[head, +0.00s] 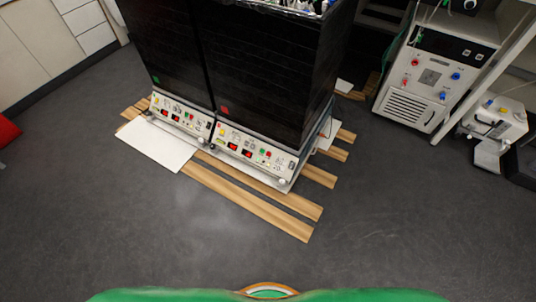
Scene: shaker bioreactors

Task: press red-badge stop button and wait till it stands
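Two black shaker cabinets stand side by side on wooden slats. The right cabinet (262,75) bears a red badge (224,110) low on its front; the left cabinet (165,45) bears a green badge (156,79). Below the red badge is a pale control panel (252,153) with red displays and small red and green buttons. Which one is the stop button is too small to tell. A similar panel (178,118) sits below the green badge. Whether the shaker is moving cannot be told from this single frame. Neither gripper is in view.
Wooden slats (255,197) and a white sheet (153,145) lie in front of the cabinets. A white instrument (437,70) and a smaller device (497,118) stand at the right. Drawers (80,20) are at upper left. The grey floor (250,255) in front is clear.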

